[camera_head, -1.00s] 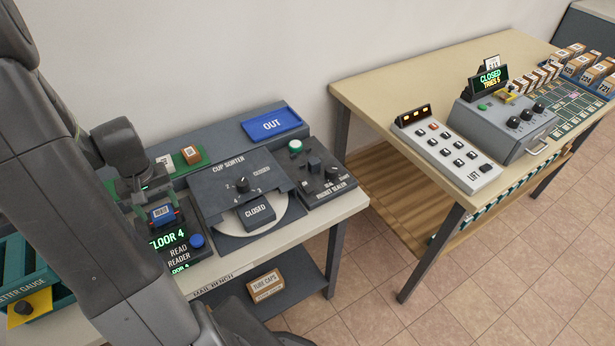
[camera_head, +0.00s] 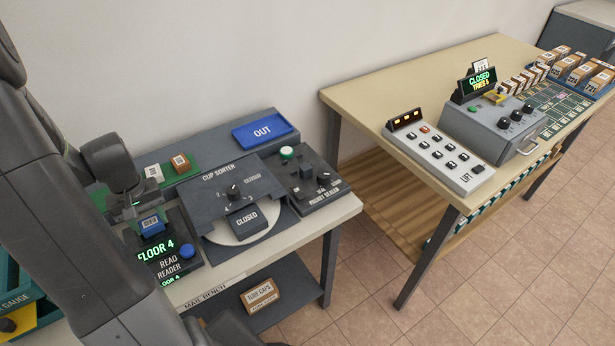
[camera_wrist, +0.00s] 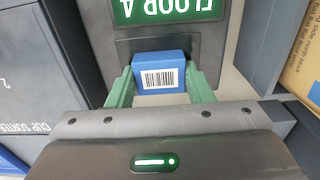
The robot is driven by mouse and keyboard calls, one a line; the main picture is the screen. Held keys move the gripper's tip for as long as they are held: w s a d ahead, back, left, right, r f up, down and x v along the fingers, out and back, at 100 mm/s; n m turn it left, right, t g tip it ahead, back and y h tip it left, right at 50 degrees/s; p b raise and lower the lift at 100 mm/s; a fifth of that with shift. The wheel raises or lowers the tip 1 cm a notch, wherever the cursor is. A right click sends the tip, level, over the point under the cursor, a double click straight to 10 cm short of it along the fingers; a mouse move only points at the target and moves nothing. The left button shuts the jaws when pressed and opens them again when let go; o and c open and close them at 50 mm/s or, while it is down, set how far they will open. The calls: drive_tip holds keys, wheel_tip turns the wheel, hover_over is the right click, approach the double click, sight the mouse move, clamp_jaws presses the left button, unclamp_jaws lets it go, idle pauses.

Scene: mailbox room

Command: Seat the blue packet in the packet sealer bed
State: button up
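The blue packet (camera_head: 152,224) with a white barcode label is at the reader (camera_head: 165,255) on the left of the mail bench. My gripper (camera_wrist: 160,80) has its green fingers against both sides of the packet (camera_wrist: 160,73) in the wrist view and looks shut on it. Whether the packet rests on the reader or is just above it I cannot tell. In the head view my arm hides part of the gripper (camera_head: 142,208). The packet sealer (camera_head: 308,180), a dark unit with a green button and a knob, stands at the bench's right end. Its bed is too small to make out clearly.
The cup sorter (camera_head: 232,200), marked CLOSED, lies between reader and sealer. A blue OUT tray (camera_head: 265,131) and a green strip with two small packets (camera_head: 168,166) are behind. A second table (camera_head: 370,110) with a lift panel (camera_head: 440,155) stands to the right, across a floor gap.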

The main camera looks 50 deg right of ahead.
drive_tip(key=shift+r+p, duration=1.75)
drive_tip(key=shift+r, duration=0.55)
drive_tip(key=shift+s+f, duration=0.1)
